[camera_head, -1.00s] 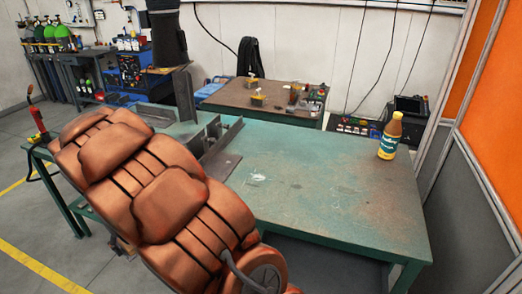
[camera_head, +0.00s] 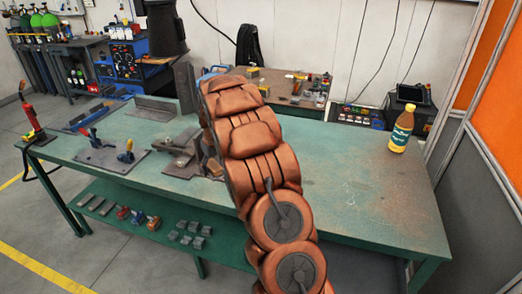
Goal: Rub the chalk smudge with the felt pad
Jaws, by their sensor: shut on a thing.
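My copper-coloured arm rises from the bottom centre and bends over the green table (camera_head: 370,225). Its far end turns down behind its own links, so my gripper and anything in it are hidden. I cannot make out the felt pad. A faint pale mark (camera_head: 350,188) lies on the tabletop right of the arm; I cannot tell whether it is the chalk smudge. The arm covers part of the tabletop's middle.
A yellow bottle (camera_head: 401,132) stands at the back right. The table's right half is largely clear.

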